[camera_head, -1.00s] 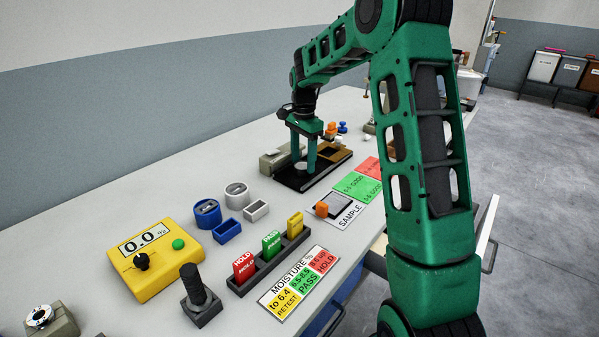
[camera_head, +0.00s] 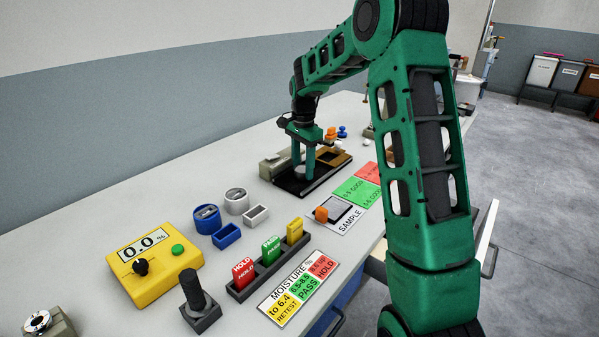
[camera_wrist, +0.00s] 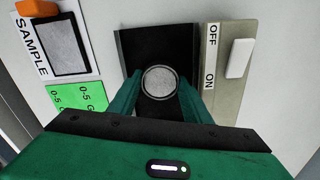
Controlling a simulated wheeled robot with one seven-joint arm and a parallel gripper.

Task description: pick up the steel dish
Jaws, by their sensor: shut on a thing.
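The steel dish (camera_wrist: 159,83) is a small round grey dish with a pale rim. In the wrist view it sits between the two green fingers of my gripper (camera_wrist: 160,92), which are shut on it. Below it is a black plate (camera_wrist: 137,43). In the head view my gripper (camera_head: 303,172) points down over the black plate (camera_head: 289,186), and the dish shows only as a small grey patch between the fingers. I cannot tell whether the dish touches the plate.
A grey box with an OFF/ON switch (camera_wrist: 238,58) stands beside the plate. The SAMPLE card (camera_head: 350,216) with an orange-handled pad lies nearby. A yellow moisture meter (camera_head: 155,262), blue and white containers, and a tag rack (camera_head: 268,268) stand nearer.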

